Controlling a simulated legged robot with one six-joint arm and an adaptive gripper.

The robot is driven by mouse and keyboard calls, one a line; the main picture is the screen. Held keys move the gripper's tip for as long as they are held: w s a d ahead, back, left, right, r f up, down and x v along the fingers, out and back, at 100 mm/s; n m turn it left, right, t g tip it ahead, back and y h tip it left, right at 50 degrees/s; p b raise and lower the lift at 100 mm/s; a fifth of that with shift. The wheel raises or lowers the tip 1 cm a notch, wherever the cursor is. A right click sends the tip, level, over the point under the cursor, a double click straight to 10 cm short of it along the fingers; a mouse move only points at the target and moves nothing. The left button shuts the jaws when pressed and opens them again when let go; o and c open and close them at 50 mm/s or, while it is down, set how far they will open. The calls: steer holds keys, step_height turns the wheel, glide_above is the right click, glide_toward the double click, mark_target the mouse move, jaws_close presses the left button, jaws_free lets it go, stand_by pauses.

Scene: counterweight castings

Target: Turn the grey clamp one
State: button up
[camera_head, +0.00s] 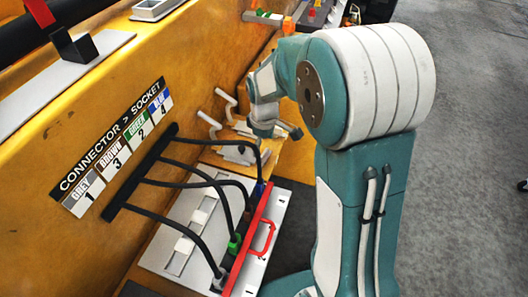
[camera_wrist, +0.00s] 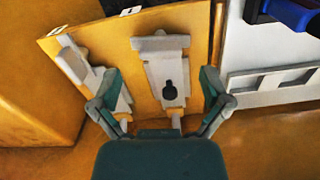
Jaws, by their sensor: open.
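Two grey clamps stand on an orange board in the wrist view. The middle clamp (camera_wrist: 163,62) has a wide crossbar at its far end and a dark round knob. The left clamp (camera_wrist: 88,68) sits tilted beside it. Small white labels lie by both, too small to read, so I cannot tell which is number one. My gripper (camera_wrist: 160,82) is open, with the middle clamp between its fingers in the picture; contact cannot be told. The left finger overlaps the left clamp in view. In the head view my gripper (camera_head: 264,120) is over the pale clamp parts (camera_head: 238,152).
A pale panel (camera_head: 177,228) with black cables and a red handle (camera_head: 262,238) lies nearer in the head view. A connector-to-socket sign (camera_head: 112,150) is on the orange wall. In the wrist view a white panel (camera_wrist: 262,65) and a blue connector (camera_wrist: 296,14) stand right.

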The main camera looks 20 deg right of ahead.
mark_target(264, 152)
steer(key=shift+f, duration=1.85)
steer(key=shift+c, duration=0.3)
steer(key=c, duration=1.1)
